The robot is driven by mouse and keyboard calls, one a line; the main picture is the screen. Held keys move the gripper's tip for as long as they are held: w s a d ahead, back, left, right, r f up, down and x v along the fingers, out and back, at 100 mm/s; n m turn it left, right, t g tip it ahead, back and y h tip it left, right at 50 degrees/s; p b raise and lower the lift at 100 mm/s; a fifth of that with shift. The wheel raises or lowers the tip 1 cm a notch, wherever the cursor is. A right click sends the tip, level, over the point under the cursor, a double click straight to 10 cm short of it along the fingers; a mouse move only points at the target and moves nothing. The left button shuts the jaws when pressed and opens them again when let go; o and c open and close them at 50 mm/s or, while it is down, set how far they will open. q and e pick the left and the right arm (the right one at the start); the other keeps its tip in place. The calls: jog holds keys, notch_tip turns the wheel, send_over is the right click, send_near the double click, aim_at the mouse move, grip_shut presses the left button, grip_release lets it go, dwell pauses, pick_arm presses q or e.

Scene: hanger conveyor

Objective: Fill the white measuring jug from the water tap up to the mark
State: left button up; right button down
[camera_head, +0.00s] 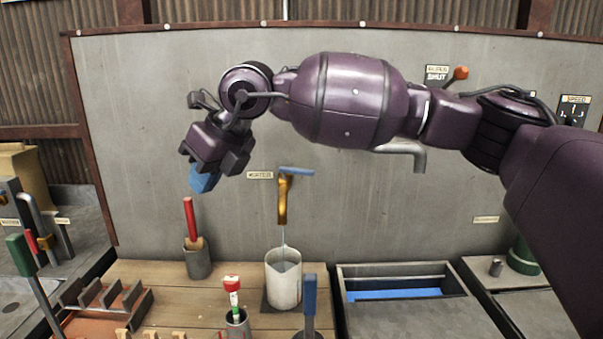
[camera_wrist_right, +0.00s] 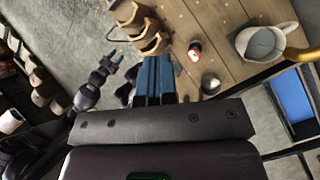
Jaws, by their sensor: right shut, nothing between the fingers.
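The white measuring jug (camera_head: 283,290) stands upright on a dark pad on the wooden bench, under the brass water tap (camera_head: 283,205). The tap has a blue lever (camera_head: 297,171), and a thin stream runs from its spout into the jug. Greyish water seems to show inside; I cannot make out the mark or level. The jug also shows in the right wrist view (camera_wrist_right: 262,42), beside the tap. My right gripper (camera_head: 203,182), with blue fingers, is shut and empty, up and left of the tap, touching nothing. My left gripper (camera_wrist_right: 112,64) seems to show small in the right wrist view, its jaws unclear.
A red-handled tool stands in a grey holder (camera_head: 197,262) left of the jug. A red-and-white capped item (camera_head: 233,290) and a blue-handled post (camera_head: 310,295) stand in front. A basin (camera_head: 400,315) lies right.

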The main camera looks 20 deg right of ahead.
jog(key=w+d+f+n+t+h, duration=0.2)
jog(key=w+d+f+t+h, duration=0.1)
jog(key=w+d+h, duration=0.4)
jog(key=t+h, duration=0.2)
jog(key=h, duration=0.2)
send_near(302, 171)
notch_tip(302, 171, down, 6)
jog(key=w+d, duration=0.2)
jog(key=shift+w+d+n+b, duration=0.35)
jog(key=shift+n, duration=0.05)
jog(key=shift+w+d, duration=0.35)
jog(key=shift+w, duration=0.15)
pick_arm(q)
jog(key=shift+w+d, duration=0.15)
jog(key=shift+w, duration=0.4)
pick_arm(e)
jog(key=shift+r, duration=0.1)
pick_arm(q)
jog(key=shift+s+f, duration=0.1)
jog(key=shift+s, duration=0.1)
